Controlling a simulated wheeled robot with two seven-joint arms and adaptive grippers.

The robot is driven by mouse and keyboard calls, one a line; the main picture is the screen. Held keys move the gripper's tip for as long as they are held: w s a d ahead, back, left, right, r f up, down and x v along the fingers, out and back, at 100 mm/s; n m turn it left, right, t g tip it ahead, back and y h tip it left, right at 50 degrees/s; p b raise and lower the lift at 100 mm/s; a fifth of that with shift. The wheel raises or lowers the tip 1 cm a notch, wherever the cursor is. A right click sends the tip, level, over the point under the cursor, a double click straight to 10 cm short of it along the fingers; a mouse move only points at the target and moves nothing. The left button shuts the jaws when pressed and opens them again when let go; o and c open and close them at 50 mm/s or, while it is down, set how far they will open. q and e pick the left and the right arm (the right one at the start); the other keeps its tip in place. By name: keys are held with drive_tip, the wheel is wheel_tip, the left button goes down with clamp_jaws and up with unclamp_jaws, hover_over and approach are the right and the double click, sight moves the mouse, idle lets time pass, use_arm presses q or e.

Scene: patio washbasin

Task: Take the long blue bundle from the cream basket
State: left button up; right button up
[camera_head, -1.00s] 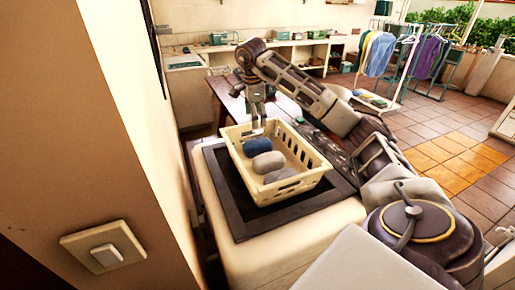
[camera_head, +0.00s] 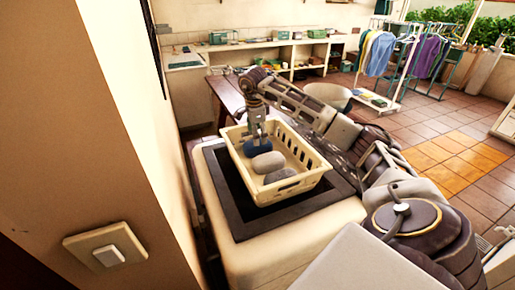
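The cream basket (camera_head: 312,179) stands on the dark-framed basin of the washstand. In it, the blue bundle (camera_head: 257,149) lies at the far left end, with a light grey bundle (camera_head: 268,162) and a darker grey bundle (camera_head: 280,175) in front of it. My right gripper (camera_head: 257,138) points down into the basket, with its fingertips at the top of the blue bundle. The fingers partly cover the bundle, and I cannot tell whether they are closed on it. My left gripper is not in view.
A wall with a light switch (camera_head: 106,249) stands close on the left. A round pale bowl (camera_head: 328,95) is behind my arm. A shelf counter (camera_head: 290,50) and drying racks with clothes (camera_head: 378,53) stand further back. The tiled floor on the right is mostly clear.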

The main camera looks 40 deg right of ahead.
drive_tip(key=shift+f, duration=0.1)
idle(0.3)
drive_tip(key=shift+w+d+f+p, duration=0.1)
drive_tip(key=shift+d+f+p, duration=0.2)
drive_tip(key=shift+f, duration=0.95)
drive_tip(key=shift+w+d+f+p, duration=0.1)
drive_tip(key=shift+f+p, duration=0.25)
drive_tip(key=shift+f, duration=0.9)
drive_tip(key=c, duration=1.1)
drive_tip(key=shift+o, duration=0.2)
drive_tip(key=shift+r, duration=0.2)
drive_tip(key=shift+r+b, duration=0.7)
drive_tip(key=shift+r, duration=4.15)
